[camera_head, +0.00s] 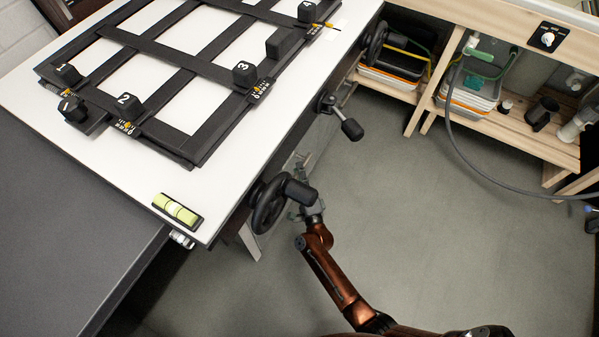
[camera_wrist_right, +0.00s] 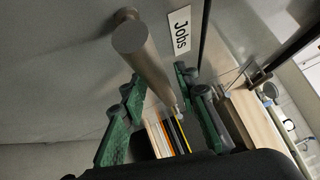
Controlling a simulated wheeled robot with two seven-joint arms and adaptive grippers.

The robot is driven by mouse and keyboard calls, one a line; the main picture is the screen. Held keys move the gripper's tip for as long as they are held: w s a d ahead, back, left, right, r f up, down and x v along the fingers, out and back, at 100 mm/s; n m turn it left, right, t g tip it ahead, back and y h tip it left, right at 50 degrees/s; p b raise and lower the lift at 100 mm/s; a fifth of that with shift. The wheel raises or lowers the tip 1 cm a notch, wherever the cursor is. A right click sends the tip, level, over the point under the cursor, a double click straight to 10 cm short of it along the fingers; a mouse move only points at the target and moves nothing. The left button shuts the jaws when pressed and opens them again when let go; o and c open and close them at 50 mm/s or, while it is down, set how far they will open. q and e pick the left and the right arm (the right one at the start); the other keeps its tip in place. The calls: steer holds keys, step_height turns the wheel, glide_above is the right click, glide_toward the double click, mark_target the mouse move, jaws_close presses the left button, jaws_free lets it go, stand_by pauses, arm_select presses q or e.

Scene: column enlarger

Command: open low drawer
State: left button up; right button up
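In the right wrist view, a round metal bar handle (camera_wrist_right: 143,58) stands out from a grey front. A white label reading "Jobs" (camera_wrist_right: 180,30) is beside it. My right gripper (camera_wrist_right: 160,88) has its green-padded fingers spread, one on each side of the bar; contact with the bar cannot be made out. In the head view, my right gripper (camera_head: 304,185) is low beside the table's right edge, partly behind a black handwheel. The drawer front is hidden under the tabletop there. My left gripper is out of view.
The white table (camera_head: 232,155) carries a black numbered frame (camera_head: 150,48) and a green level (camera_head: 177,209). A handwheel (camera_head: 270,205) and crank (camera_head: 340,117) jut from its right edge. A wooden shelf (camera_head: 520,140) with trays stands at right. The floor between is clear.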

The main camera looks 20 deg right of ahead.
jaws_close()
stand_by(0.5)
